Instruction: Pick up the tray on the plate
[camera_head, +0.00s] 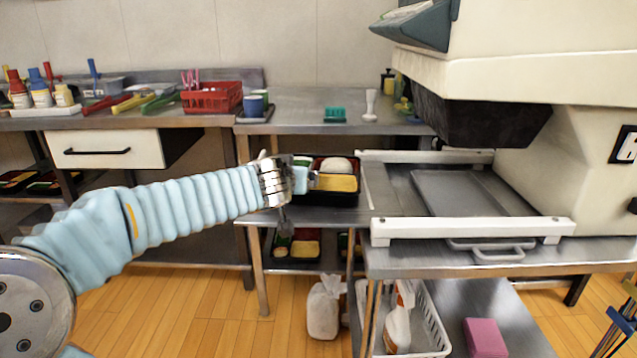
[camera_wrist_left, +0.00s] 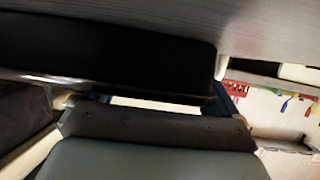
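In the left wrist view a long black wall (camera_wrist_left: 110,45), which looks like the tray's side, lies close ahead of the grey gripper body. I cannot tell whether the fingers touch the tray or how far apart they are. A flat grey metal plate (camera_head: 465,192) lies in the machine, with no tray on it. My right gripper is not in view.
The white machine (camera_head: 500,75) overhangs the right side, with white rails (camera_head: 470,231) beside the plate. A red basket (camera_head: 211,97) and a blue cup (camera_head: 253,106) stand behind. More food trays (camera_head: 297,249) are on a lower shelf.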

